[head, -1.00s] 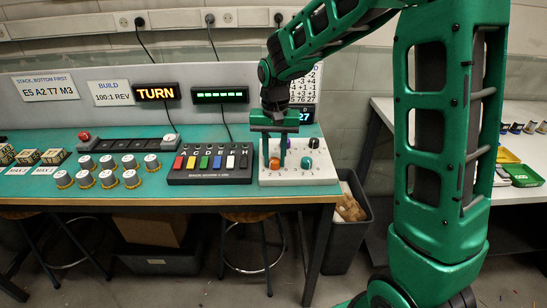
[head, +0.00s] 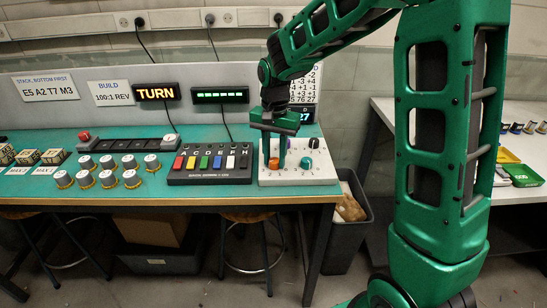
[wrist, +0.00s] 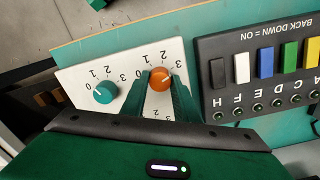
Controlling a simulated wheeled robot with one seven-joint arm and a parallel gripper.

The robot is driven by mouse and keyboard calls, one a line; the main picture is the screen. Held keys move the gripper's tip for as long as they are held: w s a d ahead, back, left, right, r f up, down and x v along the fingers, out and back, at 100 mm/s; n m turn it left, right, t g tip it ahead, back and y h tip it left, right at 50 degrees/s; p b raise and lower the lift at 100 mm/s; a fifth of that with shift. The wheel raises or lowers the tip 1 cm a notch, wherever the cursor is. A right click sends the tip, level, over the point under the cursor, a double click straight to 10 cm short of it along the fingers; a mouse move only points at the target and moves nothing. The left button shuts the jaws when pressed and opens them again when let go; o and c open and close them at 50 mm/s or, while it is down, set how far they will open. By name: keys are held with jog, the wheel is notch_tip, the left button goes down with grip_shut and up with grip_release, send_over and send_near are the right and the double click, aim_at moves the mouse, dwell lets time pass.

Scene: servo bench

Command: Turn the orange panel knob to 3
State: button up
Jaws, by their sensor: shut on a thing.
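The orange knob (head: 274,164) sits on the white knob panel (head: 322,177) at the right end of the bench. My gripper (head: 275,160) reaches down over it and is shut on it, a finger on each side. In the wrist view the orange knob (wrist: 160,78) shows between the fingertips of my gripper (wrist: 161,82). Its pale mark seems to point up and right, towards the 3 printed there, but is too small to read exactly. The numbers 1, 2 and 3 appear along its far side; nearer marks are partly hidden by the fingers.
A teal knob (wrist: 104,92) stands beside the orange one on the panel; it also shows in the head view (head: 306,162). A switch box (head: 210,165) with several coloured switches lies close on the left. A lit sign (head: 157,92) reads TURN. Several silver-capped knobs stand farther left.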

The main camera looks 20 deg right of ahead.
aim_at(274, 159)
jog(key=o, duration=1.1)
jog(key=shift+w+r, duration=0.1)
jog(key=shift+w, duration=0.1)
jog(key=shift+c, duration=0.2)
jog(key=shift+s, duration=0.1)
notch_tip(274, 159, up, 11)
jog(key=shift+f, duration=0.2)
jog(key=s+d+f+n, duration=0.1)
jog(key=s+d, duration=0.7)
jog(key=s, duration=0.3)
jog(key=s+d+f, duration=0.1)
jog(key=s+d, duration=0.7)
jog(key=s, duration=0.3)
jog(key=s+d+f, duration=0.1)
jog(key=s+f, duration=0.2)
jog(key=s, duration=0.7)
jog(key=shift+d+f+n, duration=0.15)
jog(key=shift+d+n, duration=0.05)
jog(key=shift+n, duration=0.2)
